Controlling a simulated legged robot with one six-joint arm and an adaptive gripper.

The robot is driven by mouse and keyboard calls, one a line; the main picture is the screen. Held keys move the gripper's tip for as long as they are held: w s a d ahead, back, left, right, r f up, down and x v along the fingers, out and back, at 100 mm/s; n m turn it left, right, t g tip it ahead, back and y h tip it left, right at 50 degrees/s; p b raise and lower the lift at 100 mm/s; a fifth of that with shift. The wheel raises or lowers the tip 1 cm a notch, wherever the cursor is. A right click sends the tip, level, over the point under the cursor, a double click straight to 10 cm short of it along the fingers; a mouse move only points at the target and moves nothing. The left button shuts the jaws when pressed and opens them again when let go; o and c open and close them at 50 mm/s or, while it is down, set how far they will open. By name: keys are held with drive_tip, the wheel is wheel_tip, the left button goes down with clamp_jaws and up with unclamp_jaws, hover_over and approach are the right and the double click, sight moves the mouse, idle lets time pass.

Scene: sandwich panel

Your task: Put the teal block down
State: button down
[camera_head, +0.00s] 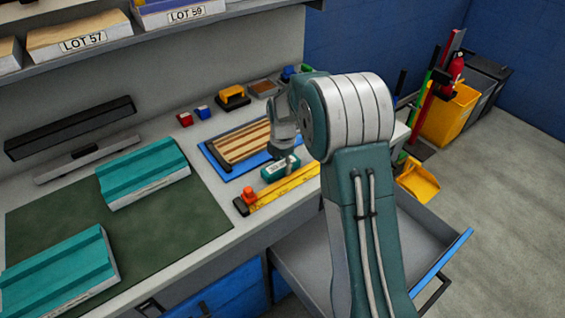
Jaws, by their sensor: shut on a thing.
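A small teal block (275,171) with a pale label shows just below my gripper (284,153). It is near the front edge of the blue tray that carries a striped wooden panel (239,146). My gripper is shut on the teal block, though my own arm partly hides the grip. I cannot tell whether the block's underside touches the surface below. Two larger teal stepped pieces, one at the mat's back (143,172) and one at the front left (60,268), lie apart from my gripper.
A yellow level (285,187) with an orange knob (249,194) lies just in front of the block. A green mat (150,232) has bare room between the larger teal pieces. Small red and blue items stand behind the tray. An open drawer (310,262) juts out below the bench.

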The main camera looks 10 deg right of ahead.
drive_tip(key=shift+f, duration=0.25)
drive_tip(key=shift+c, duration=0.6)
unclamp_jaws()
